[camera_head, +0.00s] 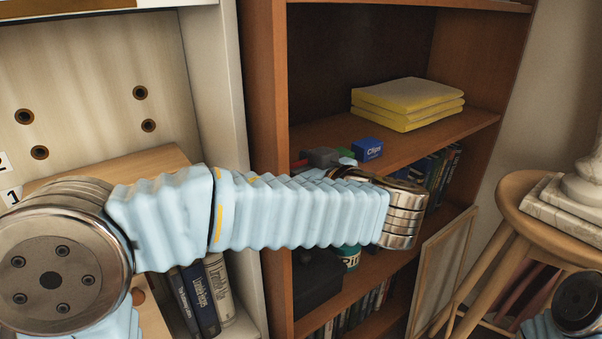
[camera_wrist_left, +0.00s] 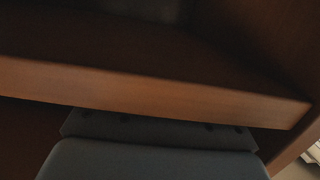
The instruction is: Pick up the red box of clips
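A blue box labelled "Clips" (camera_head: 367,149) stands on the middle shelf in the head view. A small red sliver (camera_head: 300,163) shows on the same shelf to its left, just above my left arm. I cannot tell whether it is the red box of clips, as the arm hides most of that spot. My left arm reaches across to the shelf front. In the left wrist view, the dark grey body of my left gripper (camera_wrist_left: 155,158) sits at the bottom below a shelf edge; its fingertips do not show. My right gripper is out of view.
A grey item (camera_head: 320,157) and a green item (camera_head: 347,161) lie near the red sliver. Yellow folders (camera_head: 408,97) are stacked farther right on the shelf (camera_head: 465,128). Books fill lower shelves. A wooden stool (camera_head: 515,195) stands at the right.

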